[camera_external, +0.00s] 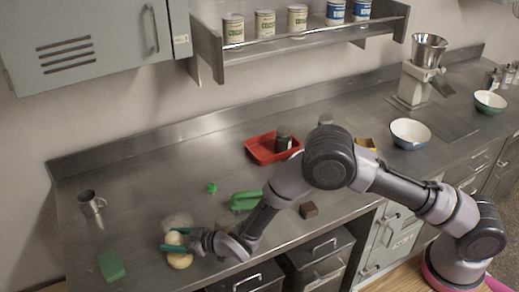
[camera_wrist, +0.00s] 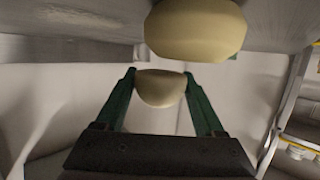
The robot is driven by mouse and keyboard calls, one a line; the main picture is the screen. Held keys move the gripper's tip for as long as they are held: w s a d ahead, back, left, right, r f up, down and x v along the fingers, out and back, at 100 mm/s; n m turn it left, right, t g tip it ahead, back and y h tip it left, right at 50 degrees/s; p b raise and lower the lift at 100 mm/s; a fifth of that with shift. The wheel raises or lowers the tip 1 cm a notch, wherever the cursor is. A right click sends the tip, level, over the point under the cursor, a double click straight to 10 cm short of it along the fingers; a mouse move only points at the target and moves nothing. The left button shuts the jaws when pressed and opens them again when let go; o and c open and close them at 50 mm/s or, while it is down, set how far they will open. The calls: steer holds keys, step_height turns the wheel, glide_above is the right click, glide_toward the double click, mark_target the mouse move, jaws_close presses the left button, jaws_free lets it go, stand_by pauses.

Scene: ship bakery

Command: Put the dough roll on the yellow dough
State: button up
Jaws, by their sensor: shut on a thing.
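The dough roll (camera_wrist: 160,90) is a small, pale tan, rounded lump between the two green fingers of my gripper (camera_wrist: 160,78) in the wrist view. My gripper is shut on it. The yellow dough (camera_wrist: 195,30) is a larger rounded lump at the top of the wrist view, apart in the picture from the held roll. In the external view, my gripper (camera_external: 174,240) is low over the front left of the counter, and the yellow dough (camera_external: 180,261) shows just in front of it. The roll is partly hidden there by the fingers. I cannot tell the exact gap between the two lumps.
A whitish round item (camera_external: 177,221) lies just behind my gripper. A green block (camera_external: 111,265) and a metal mug (camera_external: 91,202) are to the left. A green item (camera_external: 244,204), a brown block (camera_external: 309,210) and a red tray (camera_external: 262,151) are to the right. The back left counter is clear.

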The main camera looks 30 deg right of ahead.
mark_target(173, 234)
step_height(173, 234, up, 9)
steer(key=shift+f, duration=0.1)
step_height(173, 234, down, 10)
steer(key=shift+r, duration=0.15)
stand_by(0.3)
steer(key=o, duration=1.5)
steer(key=shift+f, duration=0.2)
steer(key=shift+r, duration=0.1)
steer(key=shift+s+d+r, duration=0.15)
steer(key=v, duration=1.1)
steer(key=shift+s+d+r, duration=0.15)
steer(key=shift+d, duration=0.05)
